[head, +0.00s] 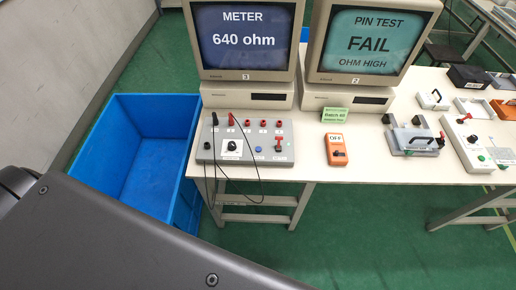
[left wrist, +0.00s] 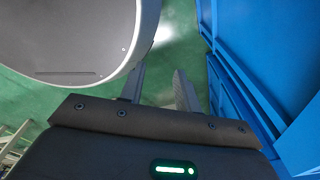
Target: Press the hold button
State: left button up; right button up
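A grey meter box (head: 248,150) sits on the white table below the left monitor. It carries a round dial (head: 232,147), a small blue button (head: 258,149), a red lever switch (head: 279,144) and a row of sockets with black and red probes plugged in. The labels are too small to read, so I cannot tell which control is the hold button. The left monitor (head: 247,40) reads "METER 640 ohm". My left gripper (left wrist: 158,72) is open and empty in the left wrist view, over green floor beside the blue bin. My right gripper is in no view.
A blue bin (head: 110,110) stands left of the table (head: 385,165); it also shows in the left wrist view (left wrist: 245,60). The right monitor (head: 368,40) reads "PIN TEST FAIL OHM HIGH". An orange device (head: 336,150) marked OFF and clamp fixtures (head: 412,140) lie to the right.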

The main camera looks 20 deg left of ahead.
pick_arm(q)
grip_shut()
dwell(1.4)
